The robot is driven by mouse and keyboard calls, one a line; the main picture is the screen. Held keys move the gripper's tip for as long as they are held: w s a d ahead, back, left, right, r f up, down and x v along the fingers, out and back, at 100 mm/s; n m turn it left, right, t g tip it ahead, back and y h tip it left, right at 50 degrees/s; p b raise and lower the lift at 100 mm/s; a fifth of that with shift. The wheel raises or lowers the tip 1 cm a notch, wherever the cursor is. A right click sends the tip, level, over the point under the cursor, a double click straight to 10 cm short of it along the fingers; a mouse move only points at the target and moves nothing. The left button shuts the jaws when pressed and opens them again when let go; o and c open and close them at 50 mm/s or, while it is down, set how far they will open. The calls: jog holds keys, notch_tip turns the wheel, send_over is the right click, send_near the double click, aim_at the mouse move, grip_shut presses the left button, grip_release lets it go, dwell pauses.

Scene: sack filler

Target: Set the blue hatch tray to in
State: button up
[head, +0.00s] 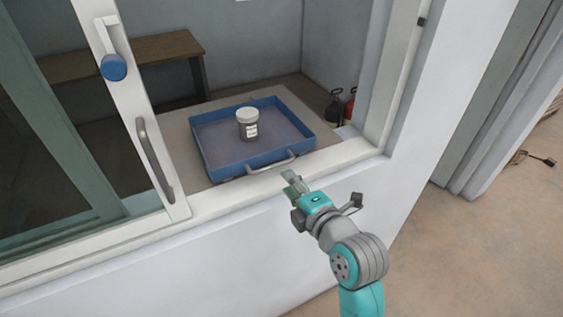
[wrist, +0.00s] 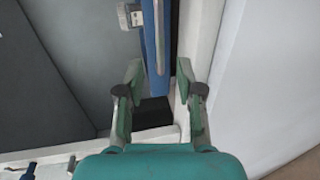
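The blue hatch tray (head: 209,133) lies flat on a grey-brown surface just inside the open window hatch. A metal handle (head: 272,163) is on its near side, facing me. A grey lidded jar with a white label (head: 247,123) stands upright in the tray. My gripper (head: 291,183) is just outside the sill, close below the right end of the handle.
The window frame's sill (head: 230,186) runs between my arm and the tray. A sliding sash with a grey pull (head: 154,158) and a blue knob (head: 113,67) stands left. A wooden bench (head: 150,48) is inside. Dark and red containers (head: 336,108) stand right of the tray.

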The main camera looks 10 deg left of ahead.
aim_at(274, 167)
jog(key=x, duration=0.9)
jog(key=shift+w+a, duration=0.15)
grip_shut()
